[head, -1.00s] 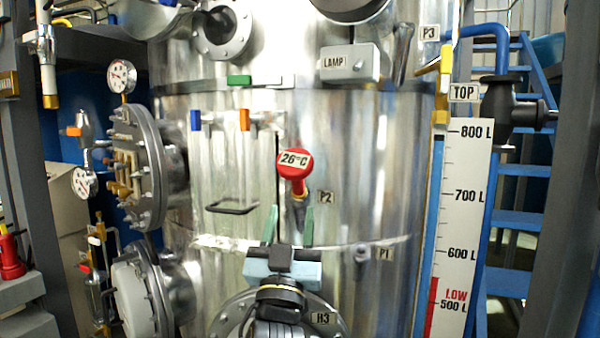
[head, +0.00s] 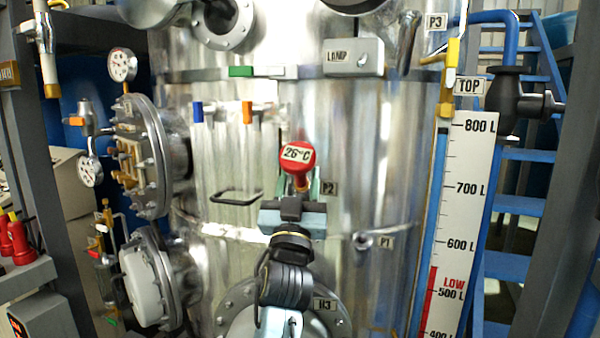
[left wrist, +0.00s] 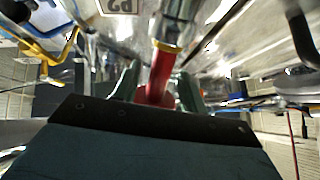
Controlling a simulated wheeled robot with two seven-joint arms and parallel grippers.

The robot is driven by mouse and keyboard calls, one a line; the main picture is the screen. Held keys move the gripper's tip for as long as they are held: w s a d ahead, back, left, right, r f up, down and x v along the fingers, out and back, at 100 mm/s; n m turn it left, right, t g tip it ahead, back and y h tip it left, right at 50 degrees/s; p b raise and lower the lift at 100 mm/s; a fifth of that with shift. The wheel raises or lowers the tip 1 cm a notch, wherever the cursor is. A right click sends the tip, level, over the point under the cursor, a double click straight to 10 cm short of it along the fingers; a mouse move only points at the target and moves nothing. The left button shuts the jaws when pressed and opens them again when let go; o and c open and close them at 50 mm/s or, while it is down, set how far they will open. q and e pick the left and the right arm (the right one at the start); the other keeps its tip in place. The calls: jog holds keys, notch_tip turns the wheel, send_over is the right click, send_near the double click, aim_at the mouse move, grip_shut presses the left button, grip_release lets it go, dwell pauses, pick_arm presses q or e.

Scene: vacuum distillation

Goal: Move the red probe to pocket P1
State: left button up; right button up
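The red probe (head: 298,155) has a round head reading 26 °C and sits in pocket P2, beside the P2 label (head: 329,188), on the steel vessel. My left gripper (head: 301,187) is just below the probe head, its two green fingers on either side of the stem. In the left wrist view the red probe (left wrist: 158,78) lies between the fingers (left wrist: 158,88), with a gap showing on the left side, so it looks open. Pocket P1 (head: 361,241) is a small empty fitting to the lower right, beside its P1 label (head: 386,242). My right gripper is not in view.
A black handle (head: 237,197) sticks out left of the probe. A flanged port H3 (head: 335,310) lies below, behind my arm. A level scale (head: 470,200) stands at the right. The vessel wall between P2 and P1 is clear.

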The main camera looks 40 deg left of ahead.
aim_at(295, 155)
pick_arm(q)
grip_shut()
dwell(0.3)
jog(key=shift+r, duration=0.1)
jog(key=shift+s+d+r+p, duration=0.3)
jog(key=shift+s+r+p, duration=0.15)
jog(key=shift+r+p, duration=0.2)
jog(key=shift+s+d+r+p, duration=0.3)
jog(key=shift+s+r+p, duration=0.15)
jog(key=shift+r+p, duration=0.2)
jog(key=shift+s+d+r+p, duration=0.3)
jog(key=shift+s+r+p, duration=0.2)
jog(key=shift+p, duration=0.2)
jog(key=shift+r, duration=0.1)
jog(key=shift+r, duration=0.1)
jog(key=shift+s+d+r+p, duration=0.4)
jog(key=shift+s+r+p, duration=0.2)
jog(key=shift+r, duration=0.2)
jog(key=shift+s+d+r, duration=0.25)
jog(key=shift+s+r, duration=0.1)
jog(key=shift+r, duration=0.15)
jog(key=shift+s+d+r, duration=0.2)
jog(key=shift+s+r, duration=0.15)
jog(key=shift+r, duration=0.15)
